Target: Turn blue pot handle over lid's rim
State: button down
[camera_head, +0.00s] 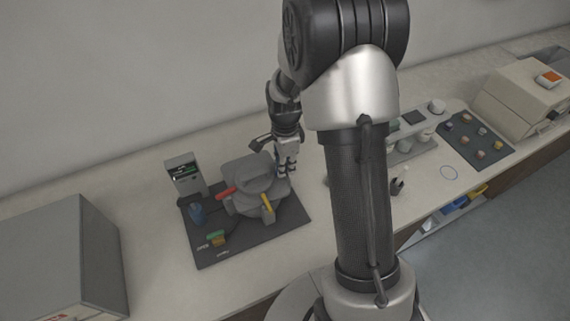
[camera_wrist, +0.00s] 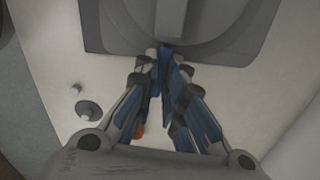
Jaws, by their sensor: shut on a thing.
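The grey pot with its round lid (camera_head: 248,170) stands on a dark mat. A red handle (camera_head: 226,193) and a yellow handle (camera_head: 267,203) show on its near side. My gripper (camera_head: 286,173) is at the pot's far right side, pointing down. In the wrist view the lid (camera_wrist: 180,18) fills the top, and my gripper (camera_wrist: 165,72) is shut on the narrow blue handle (camera_wrist: 164,57) at the lid's edge. The fingers hide most of this handle, so its exact tilt against the rim cannot be told.
A large grey box (camera_head: 70,255) is at left. Bench is bare behind the mat.

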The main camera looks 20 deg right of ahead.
dwell(0.4)
jog(key=c, duration=1.7)
grip_release()
jog(key=shift+r, duration=6)
